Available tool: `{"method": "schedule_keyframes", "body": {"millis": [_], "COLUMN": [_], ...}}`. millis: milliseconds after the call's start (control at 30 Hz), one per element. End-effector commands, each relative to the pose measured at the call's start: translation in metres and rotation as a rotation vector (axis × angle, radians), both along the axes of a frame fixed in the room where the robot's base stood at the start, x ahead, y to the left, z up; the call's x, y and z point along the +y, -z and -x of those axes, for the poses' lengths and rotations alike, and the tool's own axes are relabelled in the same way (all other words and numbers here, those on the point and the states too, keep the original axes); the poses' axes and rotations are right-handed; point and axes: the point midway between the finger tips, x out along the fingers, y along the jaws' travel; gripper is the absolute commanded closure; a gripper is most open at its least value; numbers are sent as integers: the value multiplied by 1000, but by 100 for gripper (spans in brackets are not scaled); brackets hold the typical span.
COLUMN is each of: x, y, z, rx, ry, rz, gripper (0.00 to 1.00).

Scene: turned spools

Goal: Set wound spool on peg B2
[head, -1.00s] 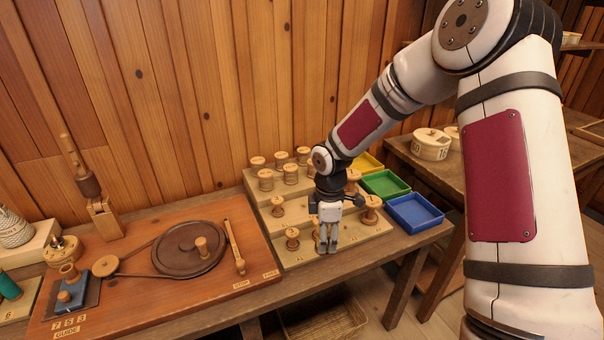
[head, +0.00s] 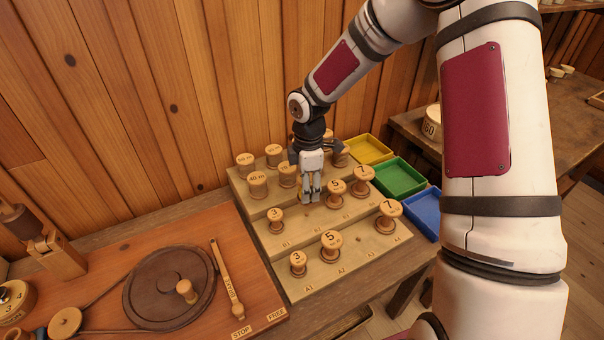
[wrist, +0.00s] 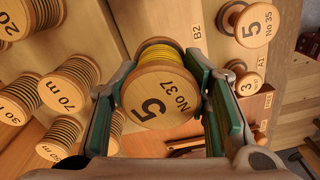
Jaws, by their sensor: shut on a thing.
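My gripper (head: 311,198) is shut on a wound spool (wrist: 156,97) with yellow thread; its wooden top reads 5 and No 37. The gripper is over the middle step of the stepped wooden rack (head: 365,256), between the spool marked 3 at B1 (head: 276,219) and another spool marked 5 (head: 336,191). The B2 label (wrist: 197,33) shows right beside the held spool.
Spools stand in front at A1 (head: 298,262) and A2 (head: 330,244), with a 7 spool (head: 388,214) farther right. Yellow, green (head: 400,177) and blue trays lie right. A winding board (head: 215,320) lies left.

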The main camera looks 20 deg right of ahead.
Motion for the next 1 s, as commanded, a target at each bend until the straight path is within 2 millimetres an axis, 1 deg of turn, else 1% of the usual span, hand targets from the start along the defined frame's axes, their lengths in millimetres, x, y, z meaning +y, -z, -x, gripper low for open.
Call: {"method": "schedule_keyframes", "body": {"millis": [167, 267, 500, 700, 1000], "x": [0, 0, 0, 0, 0], "y": [6, 13, 36, 50, 54], "z": [0, -1, -1, -1, 0], "rx": [1, 0, 1, 0, 0], "ry": [0, 1, 0, 0, 0], "rz": [1, 0, 1, 0, 0], "gripper": [85, 85, 85, 85, 85]}}
